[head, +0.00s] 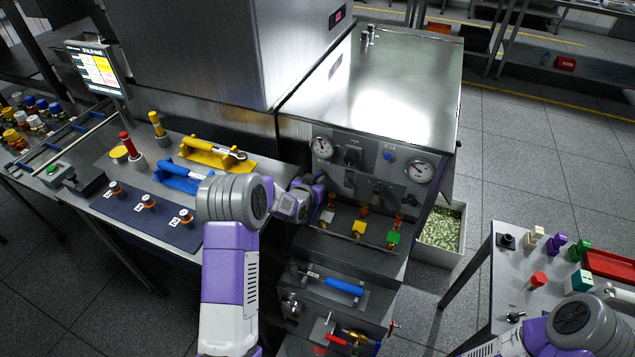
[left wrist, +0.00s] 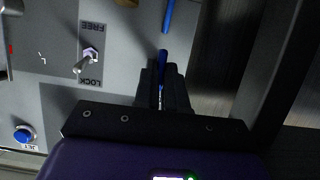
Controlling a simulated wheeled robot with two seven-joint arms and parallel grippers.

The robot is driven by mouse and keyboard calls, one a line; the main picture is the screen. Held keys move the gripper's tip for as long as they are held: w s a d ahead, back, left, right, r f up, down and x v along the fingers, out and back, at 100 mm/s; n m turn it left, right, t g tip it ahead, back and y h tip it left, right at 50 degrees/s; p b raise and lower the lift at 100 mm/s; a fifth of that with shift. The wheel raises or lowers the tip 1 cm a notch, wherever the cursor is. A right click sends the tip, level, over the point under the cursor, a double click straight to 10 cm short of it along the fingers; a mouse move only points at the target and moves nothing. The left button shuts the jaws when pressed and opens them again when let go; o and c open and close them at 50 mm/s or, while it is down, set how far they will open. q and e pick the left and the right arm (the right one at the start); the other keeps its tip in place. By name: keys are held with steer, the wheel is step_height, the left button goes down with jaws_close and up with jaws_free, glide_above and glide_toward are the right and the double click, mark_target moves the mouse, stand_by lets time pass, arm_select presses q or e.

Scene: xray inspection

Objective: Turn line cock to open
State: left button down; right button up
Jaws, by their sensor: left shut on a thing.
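My left gripper (head: 316,190) reaches the left side of the grey machine's front panel. In the left wrist view, its black fingers (left wrist: 163,88) are shut on a thin blue lever (left wrist: 163,62), which I take to be the line cock handle. Another blue piece (left wrist: 168,14) shows just above it, apart from the fingers; I cannot tell how the two are joined.
Beside the lever is a toggle switch (left wrist: 86,62) marked FREE and LOCK, and a blue JET button (left wrist: 24,133). The panel has two gauges (head: 418,172). A blue-handled tool (head: 182,178) lies on the left bench.

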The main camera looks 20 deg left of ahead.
stand_by(0.3)
arm_select(q)
steer(key=c, duration=1.2)
jaws_free()
steer(key=p+v, duration=0.2)
steer(key=v, duration=0.5)
steer(key=shift+s, duration=0.3)
steer(key=shift+r, duration=0.1)
